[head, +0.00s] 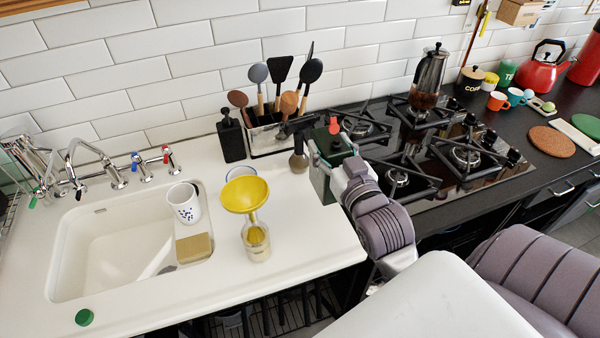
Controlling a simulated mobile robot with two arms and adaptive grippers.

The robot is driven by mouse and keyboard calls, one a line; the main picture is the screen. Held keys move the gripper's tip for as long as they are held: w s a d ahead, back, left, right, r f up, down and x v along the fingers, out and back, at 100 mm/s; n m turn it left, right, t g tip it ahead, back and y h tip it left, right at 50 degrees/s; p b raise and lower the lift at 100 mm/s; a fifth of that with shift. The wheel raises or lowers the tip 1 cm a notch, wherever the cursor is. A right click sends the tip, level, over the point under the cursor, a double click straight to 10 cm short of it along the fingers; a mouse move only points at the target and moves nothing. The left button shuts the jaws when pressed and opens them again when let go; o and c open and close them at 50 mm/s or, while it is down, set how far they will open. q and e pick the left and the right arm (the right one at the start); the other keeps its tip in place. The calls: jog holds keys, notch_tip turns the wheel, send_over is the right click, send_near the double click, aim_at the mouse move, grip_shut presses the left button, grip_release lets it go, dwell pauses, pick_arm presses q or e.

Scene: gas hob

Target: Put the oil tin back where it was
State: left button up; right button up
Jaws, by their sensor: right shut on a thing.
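The oil tin (321,180) is dark green, with a red piece at its top, and looks upright at the right end of the white counter, beside the hob. My right gripper (318,150) is shut on the tin, and its wrist and arm hide the tin's right side. I cannot tell whether the tin's base touches the counter. A yellow funnel (246,193) sits in the neck of a glass bottle (256,240) with some yellow liquid, left of the tin. My left gripper is not in view.
A utensil holder (265,138) and a black bottle (231,140) stand by the wall behind. The sink (110,250) with a speckled cup (184,204) is left. A green cap (84,317) lies at the front left. The gas hob (440,185) is right. The counter in front of the tin is clear.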

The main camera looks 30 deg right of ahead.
jog(key=w+a+f, duration=0.1)
jog(key=w+f, duration=0.8)
jog(key=f, duration=0.1)
jog(key=shift+w+p, duration=0.15)
jog(key=shift+p, duration=0.25)
jog(key=o, duration=1.1)
jog(key=shift+a+f, duration=0.1)
jog(key=shift+f, duration=0.15)
jog(key=shift+c, duration=0.2)
jog(key=o, duration=0.5)
jog(key=shift+c, duration=0.2)
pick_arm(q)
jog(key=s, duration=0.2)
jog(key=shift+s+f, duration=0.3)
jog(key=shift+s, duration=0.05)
